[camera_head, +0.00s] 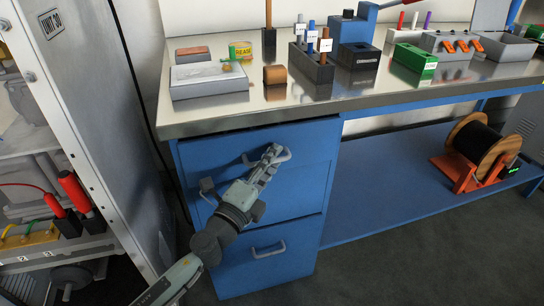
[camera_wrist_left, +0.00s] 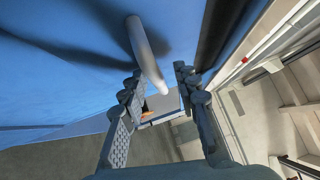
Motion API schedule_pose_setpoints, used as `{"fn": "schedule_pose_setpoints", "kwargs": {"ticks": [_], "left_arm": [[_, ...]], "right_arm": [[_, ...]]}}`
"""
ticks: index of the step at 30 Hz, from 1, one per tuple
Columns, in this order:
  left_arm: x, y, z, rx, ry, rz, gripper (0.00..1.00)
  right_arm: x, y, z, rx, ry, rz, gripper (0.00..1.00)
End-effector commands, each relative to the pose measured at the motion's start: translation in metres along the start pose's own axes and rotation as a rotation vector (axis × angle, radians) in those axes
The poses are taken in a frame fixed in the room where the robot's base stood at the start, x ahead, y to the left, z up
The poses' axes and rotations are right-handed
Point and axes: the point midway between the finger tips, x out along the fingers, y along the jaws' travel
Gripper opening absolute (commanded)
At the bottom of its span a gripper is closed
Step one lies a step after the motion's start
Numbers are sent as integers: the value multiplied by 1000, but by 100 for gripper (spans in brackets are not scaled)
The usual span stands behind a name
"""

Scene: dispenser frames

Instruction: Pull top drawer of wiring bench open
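The wiring bench has a blue drawer cabinet under its left end. The top drawer (camera_head: 300,182) looks shut, and its grey bar handle (camera_head: 284,155) is partly covered by my gripper. My left gripper (camera_head: 272,153) reaches up to this handle from the lower left. In the left wrist view the handle (camera_wrist_left: 146,50) extends from the blue front into the space between my two fingers (camera_wrist_left: 160,74). The fingers stand apart, with visible gaps beside the bar, so the gripper is open. My right gripper is in neither view.
A lower drawer (camera_head: 290,267) with its own handle (camera_head: 268,249) sits below. The metal benchtop (camera_head: 216,118) overhangs the cabinet and carries trays and tool blocks. A grey cabinet (camera_head: 95,120) stands close on the left. An orange cable-reel stand (camera_head: 463,177) is at the right.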

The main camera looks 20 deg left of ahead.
Motion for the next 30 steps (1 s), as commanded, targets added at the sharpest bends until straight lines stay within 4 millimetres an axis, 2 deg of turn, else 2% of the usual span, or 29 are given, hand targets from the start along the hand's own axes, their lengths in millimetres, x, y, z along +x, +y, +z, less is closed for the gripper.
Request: {"fn": "schedule_pose_setpoints", "kwargs": {"ticks": [7, 15, 30], "left_arm": [[1, 0, 0, -1, -1, 0, 31], [1, 0, 0, -1, -1, 0, 0], [1, 1, 0, -1, -1, 1, 0]], "right_arm": [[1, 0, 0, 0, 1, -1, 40], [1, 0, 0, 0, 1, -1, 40], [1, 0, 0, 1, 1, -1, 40]]}}
